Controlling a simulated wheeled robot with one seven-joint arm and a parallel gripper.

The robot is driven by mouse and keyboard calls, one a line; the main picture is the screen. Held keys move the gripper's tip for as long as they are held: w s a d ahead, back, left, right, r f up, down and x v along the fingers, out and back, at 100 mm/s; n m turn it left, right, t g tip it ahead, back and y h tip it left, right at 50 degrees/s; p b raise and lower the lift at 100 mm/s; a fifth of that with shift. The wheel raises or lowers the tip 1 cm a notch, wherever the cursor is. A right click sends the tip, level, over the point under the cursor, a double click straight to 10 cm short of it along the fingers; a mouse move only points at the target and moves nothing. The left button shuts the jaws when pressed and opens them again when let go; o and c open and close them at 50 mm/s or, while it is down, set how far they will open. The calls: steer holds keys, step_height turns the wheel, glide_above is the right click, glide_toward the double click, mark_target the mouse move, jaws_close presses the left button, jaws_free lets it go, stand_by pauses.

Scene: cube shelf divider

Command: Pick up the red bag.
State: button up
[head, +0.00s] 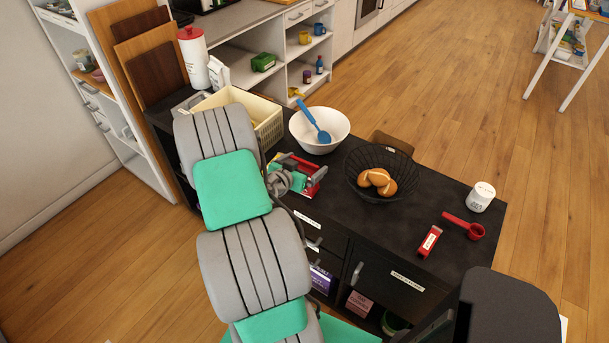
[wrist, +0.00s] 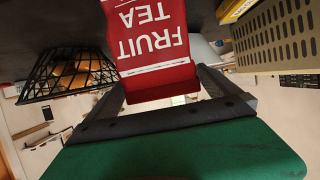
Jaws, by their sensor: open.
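The red bag (wrist: 152,40), lettered "FRUIT TEA", appears upside down in the wrist view and fills the top middle. In the head view, a red patch of it (head: 313,184) shows on the dark counter, partly hidden by my gripper (head: 297,172). In the wrist view my gripper (wrist: 163,88) is open, with one dark finger on each side of the bag's lower end. The bag lies between or just beyond the fingertips; I cannot tell whether they touch it.
On the counter (head: 455,205), a cream basket (head: 268,132) and a white bowl (head: 334,122) with a blue spoon stand behind my gripper. A black wire basket (head: 355,184) with brown food is to the right.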

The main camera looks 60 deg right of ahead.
steer(key=shift+c, duration=0.2)
steer(key=shift+r, duration=0.1)
steer(key=c, duration=1.7)
